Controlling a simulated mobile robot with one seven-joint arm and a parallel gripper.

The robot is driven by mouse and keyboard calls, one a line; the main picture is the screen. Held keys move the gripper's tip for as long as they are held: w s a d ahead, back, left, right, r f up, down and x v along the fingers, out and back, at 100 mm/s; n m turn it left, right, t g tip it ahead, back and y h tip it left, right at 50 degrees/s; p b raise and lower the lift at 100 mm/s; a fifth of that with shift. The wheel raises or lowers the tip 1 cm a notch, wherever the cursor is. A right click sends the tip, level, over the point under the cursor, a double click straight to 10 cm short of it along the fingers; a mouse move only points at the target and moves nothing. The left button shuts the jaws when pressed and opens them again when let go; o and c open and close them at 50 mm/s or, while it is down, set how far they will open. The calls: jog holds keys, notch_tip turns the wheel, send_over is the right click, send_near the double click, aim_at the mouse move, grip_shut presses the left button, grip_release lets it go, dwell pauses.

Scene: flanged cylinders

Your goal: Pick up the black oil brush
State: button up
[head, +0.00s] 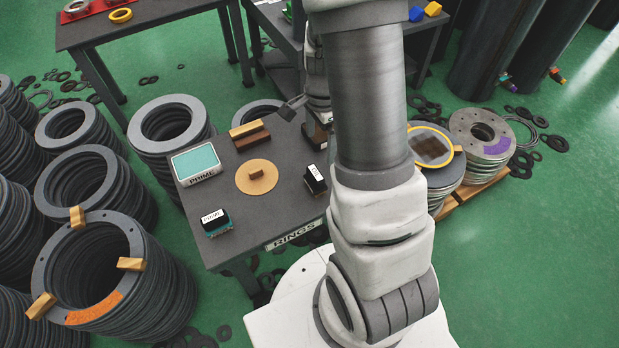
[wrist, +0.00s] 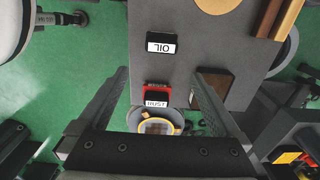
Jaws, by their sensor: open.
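The black oil brush (wrist: 161,44), a dark block with a white "OIL" label, sits on the grey table near its edge in the upper middle of the wrist view. In the head view, a black block with a white label (head: 314,180) at the table's right edge appears to be the same brush. My gripper (wrist: 160,73) is open and empty, its two fingers spread either side of the view's middle. The oil brush lies above the gap between the fingertips in the wrist view, apart from them. My arm hides part of the table in the head view.
Another labelled black block with a red part (wrist: 157,96) shows between the fingers, and a brown block (wrist: 213,88) by the right finger. The table (head: 225,170) also holds a PRIME tray (head: 196,162), a PRIME block (head: 215,222) and a round tan disc (head: 257,187). Ring stacks surround it.

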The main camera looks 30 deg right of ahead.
aim_at(317, 173)
notch_tip(317, 173, down, 11)
jog(key=b, duration=0.4)
jog(key=shift+r, duration=0.1)
jog(key=shift+w+a+f+b, duration=0.1)
jog(key=shift+a+f+b, duration=0.15)
jog(key=shift+f+b, duration=0.8)
jog(key=shift+a+f+b, duration=0.2)
jog(key=shift+f+b, duration=0.2)
jog(key=shift+f, duration=1.25)
jog(key=shift+r, duration=0.1)
jog(key=c, duration=1.4)
jog(key=shift+r+p, duration=0.35)
jog(key=shift+r, duration=0.2)
notch_tip(317, 173, up, 4)
jog(key=shift+d+f+p, duration=0.1)
jog(key=shift+d+p, duration=0.05)
jog(key=shift+p, duration=0.85)
jog(key=s+d+r, duration=0.2)
jog(key=s, duration=0.1)
jog(key=s+d+r+p, duration=0.1)
jog(key=s+d+r, duration=0.1)
jog(key=d, duration=0.1)
jog(key=s+d+r+p, duration=0.1)
jog(key=s+d+r, duration=0.1)
jog(key=s, duration=0.1)
jog(key=shift+s+d, duration=0.3)
jog(key=shift+d, duration=0.05)
